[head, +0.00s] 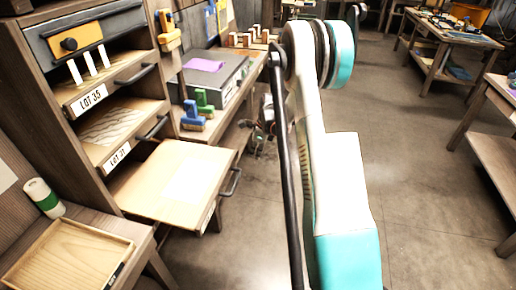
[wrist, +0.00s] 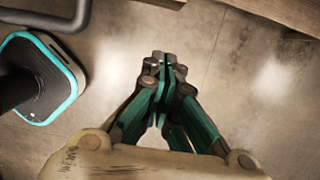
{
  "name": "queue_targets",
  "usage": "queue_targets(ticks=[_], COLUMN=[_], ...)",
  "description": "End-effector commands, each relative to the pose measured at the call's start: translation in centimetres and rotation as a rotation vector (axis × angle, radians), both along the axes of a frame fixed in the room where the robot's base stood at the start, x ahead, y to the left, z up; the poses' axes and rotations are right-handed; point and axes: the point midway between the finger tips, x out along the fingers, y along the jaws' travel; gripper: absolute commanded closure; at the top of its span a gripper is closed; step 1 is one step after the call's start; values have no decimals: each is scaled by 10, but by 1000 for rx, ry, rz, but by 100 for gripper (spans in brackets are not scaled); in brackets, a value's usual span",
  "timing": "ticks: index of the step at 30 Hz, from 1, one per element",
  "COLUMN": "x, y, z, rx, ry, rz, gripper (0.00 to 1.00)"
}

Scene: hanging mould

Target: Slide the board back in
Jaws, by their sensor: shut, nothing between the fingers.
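The lowest pull-out board (head: 150,195) sticks well out of the wooden cabinet at the left of the head view. It is pale wood with a white sheet-like patch on top, and a dark bar handle (head: 236,182) on its front edge. My gripper (head: 258,140) is partly hidden behind my arm, right of the board and apart from its handle. In the wrist view my gripper (wrist: 163,62) is shut and empty above the floor. A dark curved bar (wrist: 62,20) shows at its upper left; I cannot tell whether it is the board's handle.
Two labelled boards, LOT 35 (head: 88,98) and LOT 31 (head: 117,156), sit above it. Blue and green clamps (head: 192,117) stand behind the board.

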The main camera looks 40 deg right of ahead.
Motion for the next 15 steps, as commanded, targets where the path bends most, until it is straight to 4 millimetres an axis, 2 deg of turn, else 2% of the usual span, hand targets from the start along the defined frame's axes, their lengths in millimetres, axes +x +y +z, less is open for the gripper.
queue_targets(ticks=[6, 15], x=[24, 31], y=[19, 25], z=[0, 2], rx=[0, 0], ry=[0, 0], rz=[2, 0], gripper=[100, 100])
